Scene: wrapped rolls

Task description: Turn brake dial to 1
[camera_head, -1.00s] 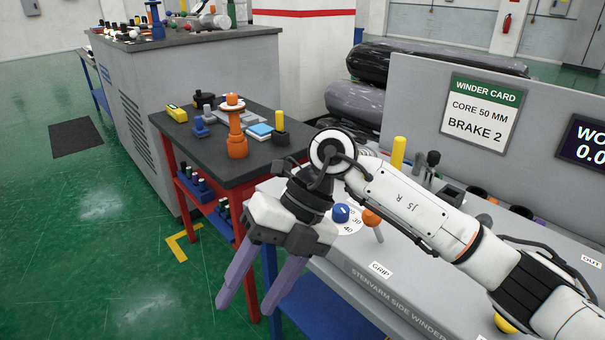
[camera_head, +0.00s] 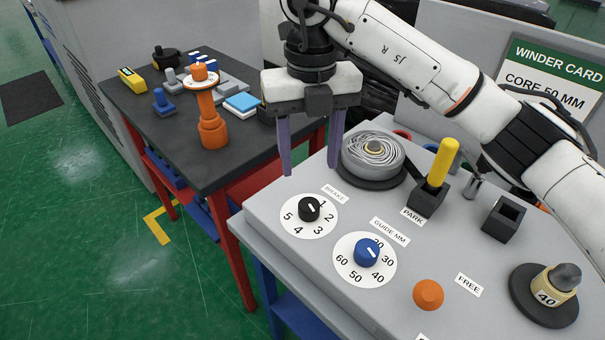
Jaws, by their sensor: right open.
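The brake dial (camera_head: 309,208) is a black knob with a short white mark, on a white disc numbered 1 to 5 near the left end of the grey winder top. The mark faces the right side of the disc; I cannot tell exactly which number it meets. My right gripper (camera_head: 310,166) is open and empty, with two purple fingers pointing down. It hangs above and behind the dial in the picture, apart from it. My left gripper is not in view.
A blue guide dial (camera_head: 367,252) sits just right of the brake dial. A wound grey roll (camera_head: 372,158) stands behind. A yellow lever (camera_head: 440,163) and an orange knob (camera_head: 428,294) are farther right. A dark side table (camera_head: 180,160) with tools stands left.

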